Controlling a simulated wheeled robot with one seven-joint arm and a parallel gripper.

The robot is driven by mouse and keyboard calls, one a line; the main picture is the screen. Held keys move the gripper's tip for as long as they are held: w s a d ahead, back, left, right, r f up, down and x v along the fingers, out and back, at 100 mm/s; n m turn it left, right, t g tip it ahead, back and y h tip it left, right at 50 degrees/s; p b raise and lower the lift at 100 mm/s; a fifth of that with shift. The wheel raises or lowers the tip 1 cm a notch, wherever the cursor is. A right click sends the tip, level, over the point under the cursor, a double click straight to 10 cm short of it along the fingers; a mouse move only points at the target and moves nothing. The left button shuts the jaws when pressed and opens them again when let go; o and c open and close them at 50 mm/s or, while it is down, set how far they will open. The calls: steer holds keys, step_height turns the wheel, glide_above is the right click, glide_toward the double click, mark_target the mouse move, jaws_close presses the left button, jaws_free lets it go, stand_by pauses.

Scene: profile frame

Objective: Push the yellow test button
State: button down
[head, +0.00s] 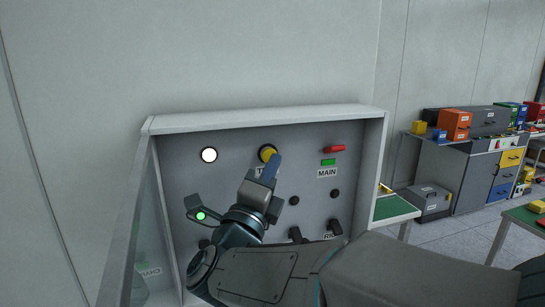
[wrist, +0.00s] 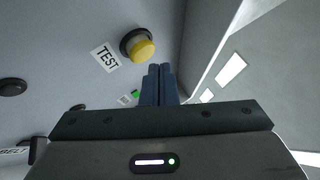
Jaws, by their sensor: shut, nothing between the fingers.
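The yellow test button (head: 267,152) is on the upper middle of the grey panel, right of a round white light. In the wrist view the yellow button (wrist: 141,49) stands out from a black collar, beside a white TEST label (wrist: 107,57). My gripper (head: 274,161) is shut and empty, its blue fingertips at the button's lower right edge in the head view. In the wrist view my gripper's fingertips (wrist: 160,68) are just below and right of the button. I cannot tell whether they touch it. The fingers partly cover the label in the head view.
The panel sits in a shallow box with a raised white frame (head: 270,114) and an open door (head: 126,225) at left. A white light (head: 209,155), a red handle (head: 334,149), a green MAIN indicator (head: 328,162) and several dark knobs surround the button. Cabinets (head: 453,165) stand far right.

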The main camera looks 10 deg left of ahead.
steer(key=shift+w+f, duration=0.1)
steer(key=shift+w+a+b, duration=0.2)
steer(key=shift+w+b, duration=0.05)
steer(key=shift+b, duration=0.45)
steer(key=shift+w+a+b, duration=0.3)
steer(key=shift+w+b, duration=0.1)
steer(key=shift+w, duration=0.1)
stand_by(0.6)
steer(key=shift+s, duration=0.1)
steer(key=shift+s+d+b, duration=0.5)
steer(key=shift+s+b, duration=0.25)
steer(key=shift+b, duration=0.15)
